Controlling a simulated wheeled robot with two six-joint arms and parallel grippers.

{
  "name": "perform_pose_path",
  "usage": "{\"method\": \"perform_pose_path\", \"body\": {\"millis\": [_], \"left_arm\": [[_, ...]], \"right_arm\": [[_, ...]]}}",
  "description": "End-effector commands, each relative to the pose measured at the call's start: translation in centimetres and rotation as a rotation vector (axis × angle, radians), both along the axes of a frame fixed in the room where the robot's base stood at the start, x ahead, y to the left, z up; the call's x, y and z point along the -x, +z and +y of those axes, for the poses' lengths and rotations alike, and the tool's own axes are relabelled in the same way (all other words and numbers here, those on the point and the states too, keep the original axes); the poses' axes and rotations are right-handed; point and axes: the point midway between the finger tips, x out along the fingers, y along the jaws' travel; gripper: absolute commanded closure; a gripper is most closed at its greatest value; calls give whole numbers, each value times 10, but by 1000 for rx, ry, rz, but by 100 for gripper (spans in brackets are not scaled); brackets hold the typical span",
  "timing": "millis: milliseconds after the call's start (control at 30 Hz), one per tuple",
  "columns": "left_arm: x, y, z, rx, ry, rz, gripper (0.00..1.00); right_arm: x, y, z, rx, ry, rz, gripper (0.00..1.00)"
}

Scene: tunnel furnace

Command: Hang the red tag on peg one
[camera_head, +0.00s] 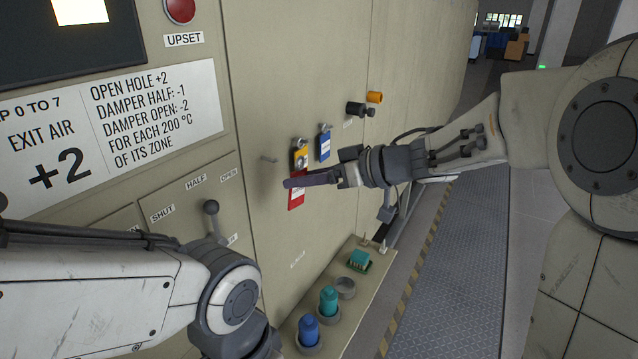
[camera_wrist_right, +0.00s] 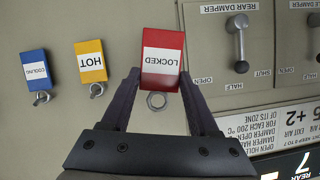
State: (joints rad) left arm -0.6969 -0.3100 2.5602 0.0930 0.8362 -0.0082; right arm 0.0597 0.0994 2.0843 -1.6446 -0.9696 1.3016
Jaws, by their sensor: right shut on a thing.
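The red tag (camera_head: 297,196), a flat plate, is between the fingers of my right gripper (camera_head: 292,184), beside the furnace panel. In the right wrist view the red tag (camera_wrist_right: 162,60) reads LOCKED upside down. My right gripper (camera_wrist_right: 160,78) is shut on its sides. The tag's metal ring (camera_wrist_right: 156,101) looks empty. A bare peg (camera_head: 268,159) sticks out of the panel, up and left of the tag in the head view. I cannot read a number by it. My left gripper is out of view below the picture.
A yellow HOT tag (camera_head: 301,155) and a blue COOLING tag (camera_head: 324,145) hang on the panel close by. A damper lever (camera_head: 212,212) stands out to the left. A ledge below holds a blue bottle (camera_head: 308,329) and a teal one (camera_head: 328,301).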

Motion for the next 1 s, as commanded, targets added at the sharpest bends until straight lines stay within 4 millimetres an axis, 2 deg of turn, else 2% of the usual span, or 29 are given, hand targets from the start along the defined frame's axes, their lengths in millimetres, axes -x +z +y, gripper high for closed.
{"method": "perform_pose_path", "body": {"millis": [500,1000], "left_arm": [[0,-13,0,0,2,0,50],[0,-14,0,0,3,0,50]], "right_arm": [[-22,-3,28,0,-3,-1,92],[-25,-3,33,0,-3,0,92]]}}
